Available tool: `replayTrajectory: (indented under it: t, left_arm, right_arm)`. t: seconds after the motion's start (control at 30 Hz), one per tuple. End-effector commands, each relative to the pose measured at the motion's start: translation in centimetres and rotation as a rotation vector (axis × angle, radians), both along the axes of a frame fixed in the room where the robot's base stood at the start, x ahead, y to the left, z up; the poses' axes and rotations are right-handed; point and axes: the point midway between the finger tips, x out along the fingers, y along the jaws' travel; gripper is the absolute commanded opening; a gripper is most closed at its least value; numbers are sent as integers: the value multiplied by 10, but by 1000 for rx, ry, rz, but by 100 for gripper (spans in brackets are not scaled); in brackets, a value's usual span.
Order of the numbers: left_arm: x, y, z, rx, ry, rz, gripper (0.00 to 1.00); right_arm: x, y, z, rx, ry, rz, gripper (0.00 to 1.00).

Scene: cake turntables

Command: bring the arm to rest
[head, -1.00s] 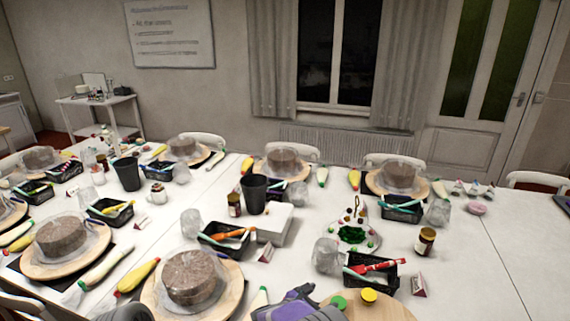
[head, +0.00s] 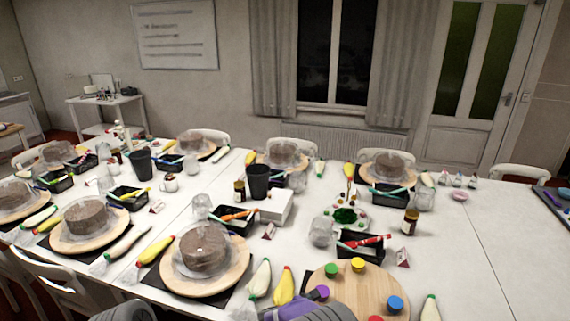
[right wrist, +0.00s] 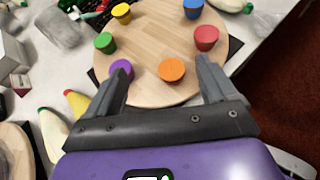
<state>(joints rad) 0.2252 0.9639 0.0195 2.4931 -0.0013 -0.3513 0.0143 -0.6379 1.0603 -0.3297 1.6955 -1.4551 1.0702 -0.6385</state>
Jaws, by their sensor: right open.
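My right gripper (right wrist: 163,66), with a purple body that also shows at the bottom edge of the head view, is open with nothing between its fingers. In the right wrist view its fingers overlap the near part of a round wooden board (right wrist: 150,45). On the board stand several small coloured pots: yellow (right wrist: 121,12), green (right wrist: 105,42), purple (right wrist: 121,69), orange (right wrist: 171,69), red (right wrist: 206,37) and blue (right wrist: 193,8). The left fingertip appears beside the purple pot; contact cannot be told. My left gripper is not in view.
White and yellow piping bags (head: 284,285) lie left of the board. A brown cake (head: 204,248) stands on another board further left. A black basket (head: 360,248) with a red item stands behind. The table's right part (head: 480,240) is mostly clear.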

Motion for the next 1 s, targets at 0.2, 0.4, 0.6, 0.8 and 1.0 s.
replayTrajectory:
  t: [0.2,0.4,0.6,0.8,1.0]
  left_arm:
    - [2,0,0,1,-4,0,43]
    - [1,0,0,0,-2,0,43]
    - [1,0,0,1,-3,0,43]
    - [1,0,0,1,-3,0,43]
    - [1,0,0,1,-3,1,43]
  right_arm:
    - [-42,-21,-62,212,118,-152,85]
    - [-112,-29,-130,507,235,-416,85]
    - [-224,1,-189,997,275,-1046,85]
    - [-273,31,-194,1309,61,-1729,85]
    - [-290,20,-190,1390,-310,-2260,85]
